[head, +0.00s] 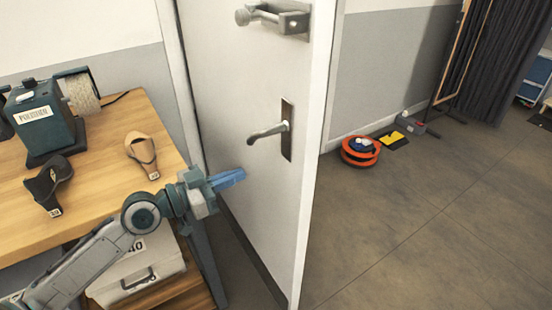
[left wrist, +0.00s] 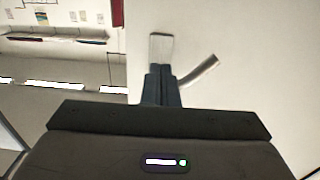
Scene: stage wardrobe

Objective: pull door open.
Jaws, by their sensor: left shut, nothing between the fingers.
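The white door (head: 235,75) stands ajar in the head view, its free edge (head: 312,150) towards the right and clear of any frame. A metal lever handle (head: 268,131) sits on a dark plate (head: 287,130) near that edge. My left gripper (head: 236,177), with blue fingers, is shut and empty. It is left of and below the lever, in front of the door face; I cannot tell if it touches the door. In the left wrist view the shut fingers (left wrist: 161,82) point at a pale plate (left wrist: 160,48), with a lever (left wrist: 200,70) to the right. My right gripper is not in view.
A wooden table (head: 100,178) at left holds a green machine (head: 45,120) and two shoe-like pieces (head: 142,150). A white case (head: 140,275) is under it. An orange reel (head: 360,152) lies beyond the door.

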